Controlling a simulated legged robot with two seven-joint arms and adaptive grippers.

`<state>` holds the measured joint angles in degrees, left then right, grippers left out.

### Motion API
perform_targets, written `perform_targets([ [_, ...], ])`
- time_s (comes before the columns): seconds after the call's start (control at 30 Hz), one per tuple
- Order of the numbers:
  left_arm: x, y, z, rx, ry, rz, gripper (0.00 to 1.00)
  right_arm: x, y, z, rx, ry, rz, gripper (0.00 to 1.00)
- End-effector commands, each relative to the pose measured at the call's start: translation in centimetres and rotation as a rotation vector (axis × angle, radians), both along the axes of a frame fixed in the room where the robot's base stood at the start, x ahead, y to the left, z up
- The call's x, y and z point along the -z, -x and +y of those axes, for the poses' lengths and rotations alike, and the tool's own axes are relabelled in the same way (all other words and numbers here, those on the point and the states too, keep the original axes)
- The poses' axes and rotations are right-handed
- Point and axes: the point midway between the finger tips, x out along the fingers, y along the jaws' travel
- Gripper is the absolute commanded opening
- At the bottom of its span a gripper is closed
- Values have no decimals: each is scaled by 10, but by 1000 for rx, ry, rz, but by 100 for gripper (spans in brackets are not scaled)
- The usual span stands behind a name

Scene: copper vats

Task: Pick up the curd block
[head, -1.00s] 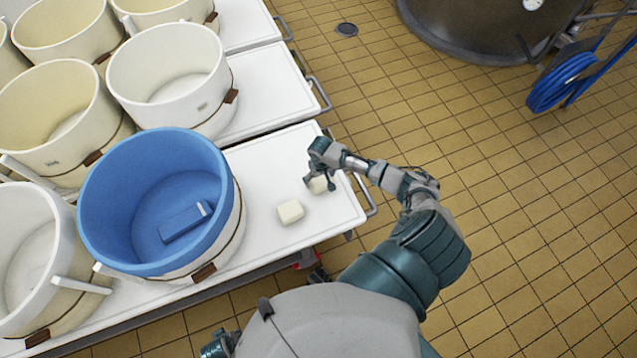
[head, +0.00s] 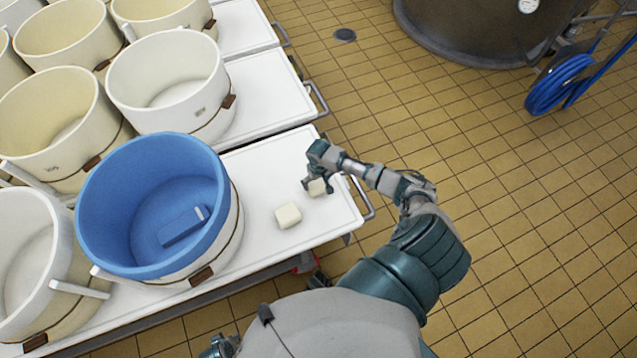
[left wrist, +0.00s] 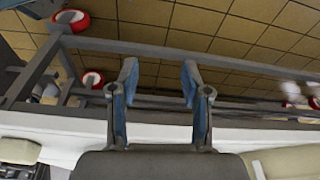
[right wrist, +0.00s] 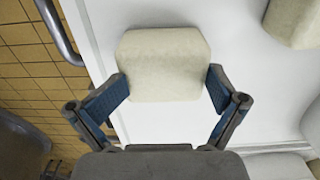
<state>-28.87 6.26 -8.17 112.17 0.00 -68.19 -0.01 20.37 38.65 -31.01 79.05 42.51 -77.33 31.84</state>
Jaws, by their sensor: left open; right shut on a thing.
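One curd block (head: 317,187), a cream rounded cube, is between the fingers of my right gripper (head: 318,182) at the right end of the white cart top. In the right wrist view the block (right wrist: 163,62) sits between the two fingertips, and the gripper (right wrist: 168,95) is shut on it. I cannot tell whether the block is clear of the cart top. A second curd block (head: 288,215) lies on the cart to the left; part of it also shows in the right wrist view (right wrist: 293,18). My left gripper (left wrist: 160,85) is open and empty beside the cart frame.
A blue-lined vat (head: 150,200) stands left of the blocks on the white cart (head: 262,165). Several cream vats (head: 168,80) crowd the left. A cart handle (head: 362,198) juts out at the right edge. Tiled floor lies open to the right, with a blue hose (head: 560,84) beyond.

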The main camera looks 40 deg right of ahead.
Motion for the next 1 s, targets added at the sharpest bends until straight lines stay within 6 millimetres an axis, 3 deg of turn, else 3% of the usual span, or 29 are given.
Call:
perform_targets([
  [0.03, 12, 1, -1, 0, -6, 14, 47, 11, 14, 6, -3, -9, 31, 43],
  [0.07, 15, -1, -3, 0, -7, 17, 47, 7, 14, 6, -2, -8, 30, 33],
  [0.1, 19, 1, -3, 0, -8, 19, 47, 1, 15, 6, -3, -7, 29, 13],
  [0.13, 22, 2, -3, 1, -8, 19, 47, -4, 15, 6, -2, -5, 29, 0],
  [0.5, 66, 22, 3, 8, -3, 29, 47, -78, 15, 10, -2, 7, 16, 0],
  [0.9, 73, 26, 3, 8, -5, 32, 47, -87, 15, 7, -2, 6, 16, 0],
  [0.93, 73, 26, 3, 8, -5, 32, 47, -87, 14, 7, -2, 6, 16, 27],
  [1.0, 73, 26, 3, 8, -6, 33, 47, -87, 14, 7, -2, 5, 16, 45],
])
